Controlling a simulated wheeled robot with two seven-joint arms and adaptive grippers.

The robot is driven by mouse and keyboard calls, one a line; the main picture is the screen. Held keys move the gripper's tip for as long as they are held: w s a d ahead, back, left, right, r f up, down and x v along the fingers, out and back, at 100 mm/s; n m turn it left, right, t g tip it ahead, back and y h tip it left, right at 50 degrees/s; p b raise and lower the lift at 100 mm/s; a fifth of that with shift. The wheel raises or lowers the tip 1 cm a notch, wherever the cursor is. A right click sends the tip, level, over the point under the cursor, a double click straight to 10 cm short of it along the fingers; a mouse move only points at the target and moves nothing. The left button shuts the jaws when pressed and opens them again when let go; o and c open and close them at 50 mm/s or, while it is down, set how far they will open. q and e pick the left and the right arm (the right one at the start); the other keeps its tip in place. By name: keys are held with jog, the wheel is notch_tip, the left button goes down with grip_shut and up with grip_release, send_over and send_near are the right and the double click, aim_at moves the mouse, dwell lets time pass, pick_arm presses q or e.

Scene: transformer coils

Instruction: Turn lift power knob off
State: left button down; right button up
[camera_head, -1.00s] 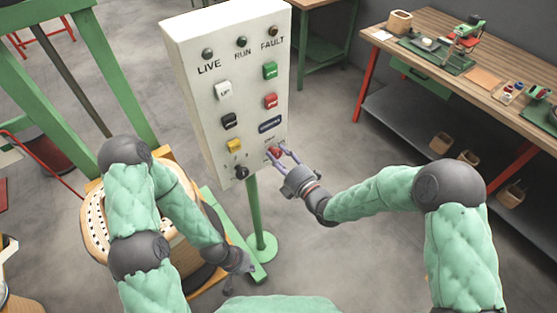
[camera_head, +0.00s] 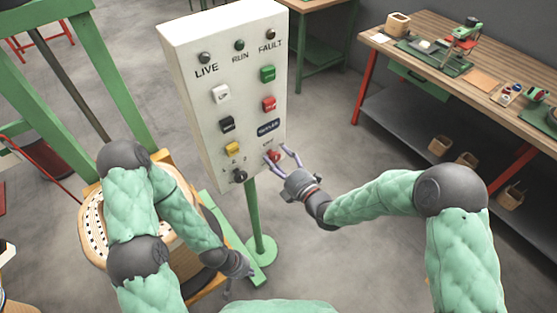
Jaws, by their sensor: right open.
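A white control panel (camera_head: 205,105) stands on a green post, with lamps, coloured buttons and two low controls. A black knob (camera_head: 239,176) is at its lower left corner, and a red round knob or button (camera_head: 273,155) is at its lower right. Their small labels are too blurred to read, so I cannot tell which is the lift power knob. My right gripper (camera_head: 276,153) is open, with its fingers on either side of the red control; contact cannot be told. My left gripper (camera_head: 240,284) hangs low below the panel, fingers apart and empty.
A green frame (camera_head: 117,75) and a round perforated wooden piece (camera_head: 92,225) are at the left. A wooden workbench (camera_head: 430,25) with tools stands at the right. The floor between panel and bench is clear.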

jog(key=v, duration=1.2)
jog(key=shift+w, duration=0.1)
jog(key=s+d+f+m+g+h, duration=0.1)
jog(key=d+f+m+g+h, duration=0.15)
jog(key=f+m, duration=0.6)
jog(key=s+d+f+m+g+h, duration=0.1)
jog(key=f+m+g+h, duration=0.25)
jog(key=f+m, duration=0.5)
jog(key=s+a+f+m+g, duration=0.1)
jog(key=s+f+m+g, duration=0.7)
jog(key=s+f, duration=0.5)
jog(key=m, duration=0.2)
jog(key=shift+m+h, duration=0.3)
jog(key=shift+m, duration=0.1)
jog(key=shift+a, duration=0.1)
